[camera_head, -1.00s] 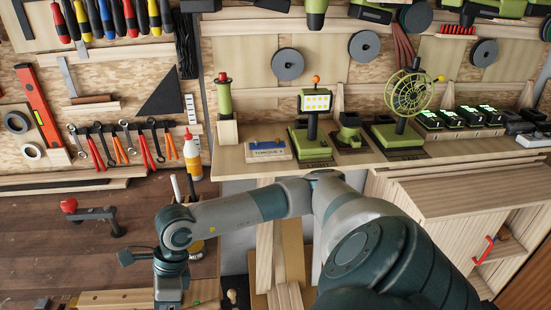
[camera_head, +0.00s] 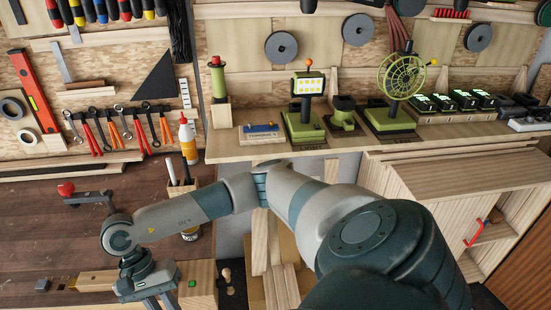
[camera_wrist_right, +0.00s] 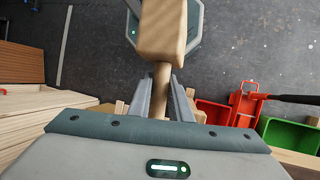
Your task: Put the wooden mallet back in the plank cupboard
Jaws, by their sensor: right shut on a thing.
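The wooden mallet (camera_wrist_right: 166,32) shows in the right wrist view, its pale block head beyond the fingers and its round handle between them. My right gripper (camera_wrist_right: 161,98) is shut on the handle. In the head view this gripper (camera_head: 160,299) is at the lower left, over the front of the dark bench; its fingertips are cut off by the frame, and I cannot make out the mallet there. The plank cupboard (camera_head: 432,176) stands at the right. An open shelf space shows beside its red handle (camera_head: 474,233). My left gripper is not in view.
A glue bottle (camera_head: 188,138) and a red-knobbed clamp (camera_head: 88,197) are on the dark bench (camera_head: 40,235). A shelf with a lamp (camera_head: 305,100) and a green fan (camera_head: 402,85) runs behind my arm. Red (camera_wrist_right: 211,115) and green (camera_wrist_right: 290,135) bins stand on the floor.

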